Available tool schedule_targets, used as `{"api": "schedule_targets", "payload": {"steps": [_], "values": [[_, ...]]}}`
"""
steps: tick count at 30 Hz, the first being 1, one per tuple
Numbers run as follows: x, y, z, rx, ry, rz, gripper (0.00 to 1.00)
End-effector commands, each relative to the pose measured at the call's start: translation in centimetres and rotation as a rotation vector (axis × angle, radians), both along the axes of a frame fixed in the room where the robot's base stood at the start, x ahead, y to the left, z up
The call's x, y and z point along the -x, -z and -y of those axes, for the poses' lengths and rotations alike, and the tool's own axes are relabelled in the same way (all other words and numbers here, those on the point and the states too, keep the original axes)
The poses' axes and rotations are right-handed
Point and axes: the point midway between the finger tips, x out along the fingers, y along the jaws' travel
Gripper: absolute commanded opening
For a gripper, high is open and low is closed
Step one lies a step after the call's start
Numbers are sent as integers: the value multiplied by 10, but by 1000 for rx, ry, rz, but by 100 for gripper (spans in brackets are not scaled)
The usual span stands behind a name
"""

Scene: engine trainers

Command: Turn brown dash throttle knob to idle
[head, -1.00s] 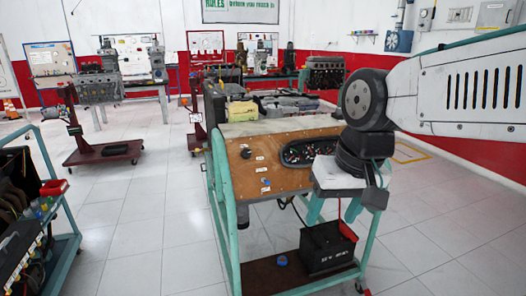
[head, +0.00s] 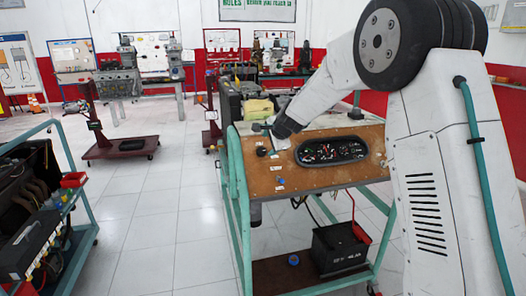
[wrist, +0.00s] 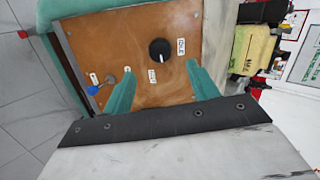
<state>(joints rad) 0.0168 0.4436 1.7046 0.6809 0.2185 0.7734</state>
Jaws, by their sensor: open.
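The brown dash panel (head: 310,178) is the sloped top of a teal-framed stand. Its black round throttle knob (wrist: 160,50) shows in the wrist view, with a white mark toward its lower side. An IDLE label (wrist: 181,46) is right of the knob, and a second small label (wrist: 152,76) is below it. The knob is also in the head view (head: 261,151), at the panel's upper left. My gripper (wrist: 160,68) is open, its two teal fingers apart above the panel, one on each side of the knob's line. It does not appear to touch the knob.
A gauge cluster (head: 332,151) is to the right on the panel. A yellow engine part (head: 258,107) is behind it. A black battery (head: 340,247) stands on the lower shelf.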

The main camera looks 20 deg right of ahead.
Motion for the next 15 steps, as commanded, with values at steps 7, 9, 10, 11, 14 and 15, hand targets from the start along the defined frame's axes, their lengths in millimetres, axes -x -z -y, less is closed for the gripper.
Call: {"api": "schedule_targets", "payload": {"steps": [7, 9, 10, 11, 14, 15], "values": [[-25, 25, -4, -4, 6, -2, 59], [-33, 32, -5, -4, 5, -2, 59], [-37, 35, -6, -4, 5, -1, 59], [-40, 38, -6, -3, 6, -1, 59], [-49, 46, -8, -2, 5, 0, 59], [-52, 48, -8, -2, 5, 0, 59]]}}
